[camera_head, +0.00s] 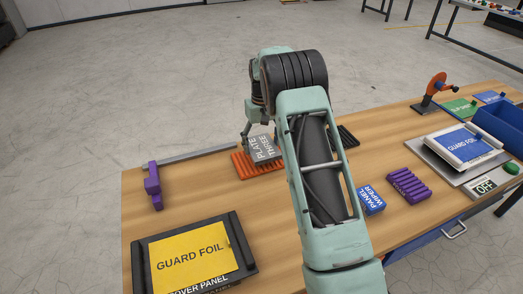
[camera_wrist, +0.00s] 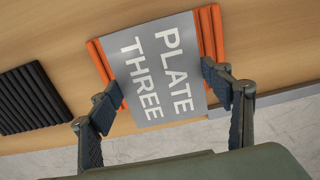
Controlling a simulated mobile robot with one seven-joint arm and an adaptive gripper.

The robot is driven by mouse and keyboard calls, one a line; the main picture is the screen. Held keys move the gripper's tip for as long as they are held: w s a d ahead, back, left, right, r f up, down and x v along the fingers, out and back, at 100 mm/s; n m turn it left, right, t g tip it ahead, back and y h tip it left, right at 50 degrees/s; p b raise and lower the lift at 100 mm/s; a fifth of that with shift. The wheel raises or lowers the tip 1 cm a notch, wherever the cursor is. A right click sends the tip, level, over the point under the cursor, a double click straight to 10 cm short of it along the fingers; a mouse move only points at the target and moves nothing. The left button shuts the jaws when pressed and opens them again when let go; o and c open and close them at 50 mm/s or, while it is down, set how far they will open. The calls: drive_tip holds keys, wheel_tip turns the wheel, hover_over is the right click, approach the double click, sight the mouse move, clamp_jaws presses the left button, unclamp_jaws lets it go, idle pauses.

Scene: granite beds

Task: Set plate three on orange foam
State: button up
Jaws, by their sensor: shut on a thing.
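Plate three is a grey plate (camera_head: 265,149) with white lettering "PLATE THREE", in the head view left of my arm. It also shows in the wrist view (camera_wrist: 158,66), between my two fingers. My gripper (camera_wrist: 170,98) is shut on the plate by its two side edges; in the head view my arm partly hides it. The orange foam (camera_head: 243,168) is a ribbed orange pad under the plate, with ribs showing on both sides of it in the wrist view (camera_wrist: 101,60). I cannot tell whether the plate touches the foam or hangs just above it.
A black ribbed pad (camera_head: 347,136) lies right of my arm. A purple clamp-like part (camera_head: 153,187) and a yellow guard foil panel (camera_head: 192,252) are at the left. A blue panel wiper box (camera_head: 371,200) and purple ribbed pad (camera_head: 408,185) are right. Bare wood lies left of the foam.

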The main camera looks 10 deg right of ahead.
sight(262, 146)
drive_tip(key=shift+w+f, duration=0.2)
drive_tip(key=shift+f, duration=1.35)
drive_tip(key=shift+f, duration=0.1)
drive_tip(key=o, duration=1.5)
drive_tip(key=shift+f, duration=0.2)
drive_tip(key=shift+c, duration=0.2)
drive_tip(key=o, duration=0.4)
drive_tip(key=shift+s, duration=0.1)
drive_tip(key=shift+o, duration=0.2)
drive_tip(key=shift+r, duration=0.1)
wheel_tip(262, 146, up, 12)
drive_tip(key=shift+r, duration=0.15)
